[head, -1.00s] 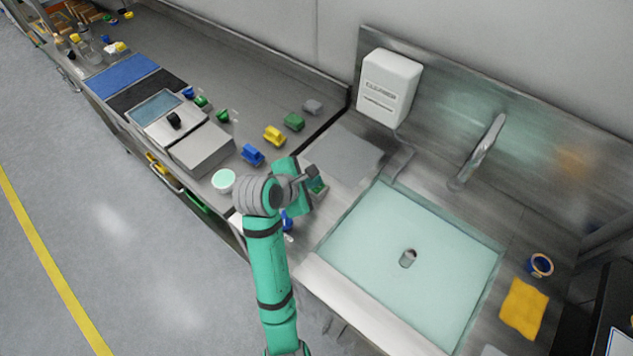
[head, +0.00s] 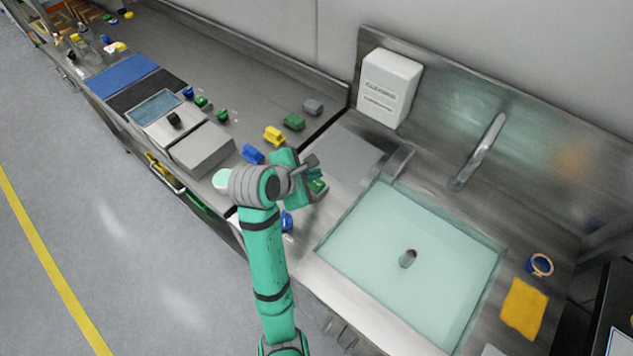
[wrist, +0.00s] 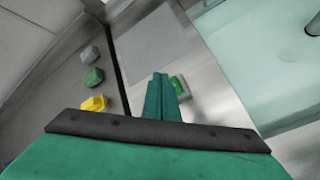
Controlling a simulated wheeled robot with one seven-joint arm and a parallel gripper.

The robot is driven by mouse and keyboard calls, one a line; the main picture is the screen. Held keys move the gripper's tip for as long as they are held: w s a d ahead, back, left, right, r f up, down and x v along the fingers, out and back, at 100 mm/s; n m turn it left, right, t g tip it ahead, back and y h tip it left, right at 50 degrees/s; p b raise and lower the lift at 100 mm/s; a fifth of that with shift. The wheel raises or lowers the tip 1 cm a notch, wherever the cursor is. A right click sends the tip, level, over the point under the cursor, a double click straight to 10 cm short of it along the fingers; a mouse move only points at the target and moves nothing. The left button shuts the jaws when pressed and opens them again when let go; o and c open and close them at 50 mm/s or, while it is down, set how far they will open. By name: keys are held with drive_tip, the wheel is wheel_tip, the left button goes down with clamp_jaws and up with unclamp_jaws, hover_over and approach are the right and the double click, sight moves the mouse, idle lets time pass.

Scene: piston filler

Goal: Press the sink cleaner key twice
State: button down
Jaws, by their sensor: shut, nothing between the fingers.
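My gripper (head: 317,174) is shut and empty, held above the counter to the left of the sink (head: 411,260). In the wrist view its closed green fingers (wrist: 160,84) point toward the steel counter. A small green piece (wrist: 178,87) shows just right of the fingertips; it also shows by the gripper in the head view (head: 318,187). A white wall dispenser (head: 389,88) hangs behind the sink, with a grey lever-like part (head: 399,160) below it at the sink's back left corner. I cannot tell which part is the cleaner key, and no pressing contact is visible.
A flat grey plate (head: 345,153) lies behind the gripper. Yellow (head: 274,135), green (head: 293,121), grey (head: 313,107) and blue (head: 252,153) blocks stand on the left counter. A faucet (head: 480,150) rises behind the sink. A yellow cloth (head: 524,309) and tape roll (head: 540,265) lie right.

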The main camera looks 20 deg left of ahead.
sight(314, 187)
drive_tip(key=shift+r, duration=2.15)
drive_tip(key=shift+f, duration=0.1)
